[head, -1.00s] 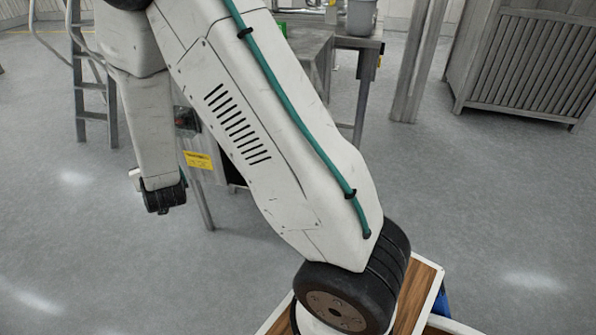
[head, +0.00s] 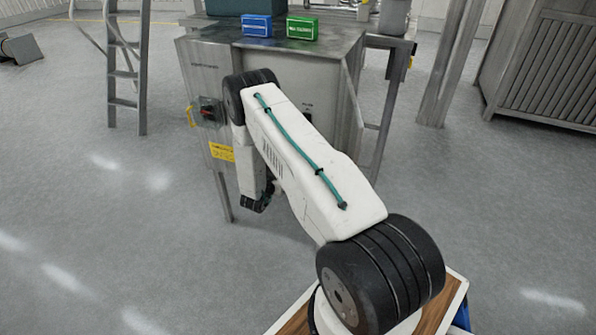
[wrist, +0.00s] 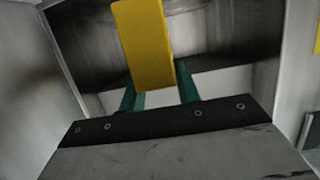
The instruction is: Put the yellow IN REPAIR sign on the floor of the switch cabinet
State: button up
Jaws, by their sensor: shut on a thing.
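In the wrist view my gripper (wrist: 157,82) has its green fingers closed on the yellow sign (wrist: 145,45), which sticks out ahead of them. The sign's lettering does not show. Around it are pale side walls and a dark, streaked interior of the switch cabinet (wrist: 235,40). I cannot tell whether the sign touches the cabinet floor. In the head view the grey metal cabinet (head: 312,78) stands ahead, partly covered by my arm. My gripper's fingers and the sign are hidden there.
A red-and-black rotary switch (head: 208,112) and a yellow label (head: 222,152) are on the cabinet's left panel. A blue box (head: 257,26) and a green box (head: 302,28) stand on top. A ladder (head: 124,70) stands left. The floor around is mostly clear.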

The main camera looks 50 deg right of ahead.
jog(key=w+d, duration=0.4)
jog(key=d, duration=0.5)
jog(key=w+d, duration=0.3)
jog(key=d, duration=0.6)
notch_tip(320, 180, down, 7)
jog(key=shift+a+r, duration=0.1)
jog(key=shift+a, duration=0.05)
jog(key=shift+w+d, duration=0.25)
jog(key=shift+d, duration=0.15)
jog(key=shift+f, duration=0.2)
jog(key=o, duration=1)
jog(key=shift+f, duration=0.1)
